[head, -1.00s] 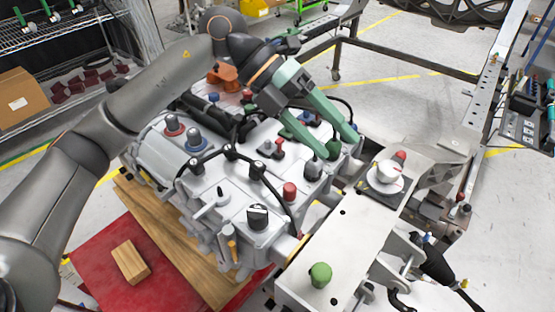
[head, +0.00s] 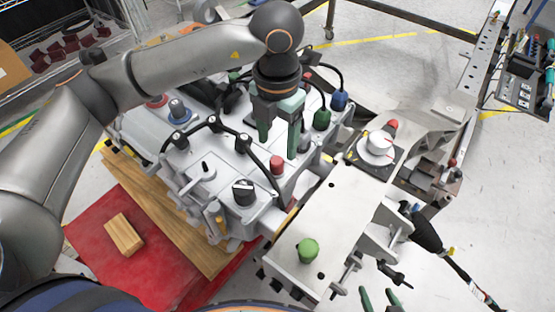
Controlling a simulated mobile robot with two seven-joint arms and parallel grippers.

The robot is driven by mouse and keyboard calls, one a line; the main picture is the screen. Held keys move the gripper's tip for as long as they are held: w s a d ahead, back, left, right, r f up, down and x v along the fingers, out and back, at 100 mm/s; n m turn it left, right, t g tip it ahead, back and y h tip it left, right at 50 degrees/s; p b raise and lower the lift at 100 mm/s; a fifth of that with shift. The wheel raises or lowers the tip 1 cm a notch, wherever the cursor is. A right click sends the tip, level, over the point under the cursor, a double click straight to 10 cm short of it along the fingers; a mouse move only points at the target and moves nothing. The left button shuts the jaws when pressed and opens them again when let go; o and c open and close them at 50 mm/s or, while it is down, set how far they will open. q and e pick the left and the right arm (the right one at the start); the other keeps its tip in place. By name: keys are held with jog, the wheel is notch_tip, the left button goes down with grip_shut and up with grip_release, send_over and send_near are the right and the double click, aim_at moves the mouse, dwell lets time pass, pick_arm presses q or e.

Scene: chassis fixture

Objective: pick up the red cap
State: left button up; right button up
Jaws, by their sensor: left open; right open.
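A red cap (head: 277,165) stands upright on the near right part of the grey engine block (head: 215,195). My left gripper (head: 279,147) points down with its two green fingers apart and nothing visible between them. In the picture its tips are just above and behind the red cap; whether they touch it I cannot tell. Another red cap (head: 156,101) is at the block's far left, partly hidden by my arm. A red-topped part (head: 392,125) sits behind the white cup on the fixture. My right gripper (head: 380,298) shows only its open green fingertips at the bottom edge.
A black knob (head: 243,192) and a black hose arch beside the red cap. Green (head: 321,118) and blue (head: 339,99) caps stand behind. The white plate (head: 335,215) holds a green knob (head: 308,250). A wood block (head: 124,235) lies on the red surface (head: 90,225).

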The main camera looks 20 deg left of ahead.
aim_at(276, 161)
pick_arm(q)
notch_tip(276, 161, down, 7)
jog(key=shift+a+r+p, duration=0.1)
jog(key=shift+r+p, duration=0.1)
jog(key=shift+p, duration=0.3)
grip_shut()
dwell(0.4)
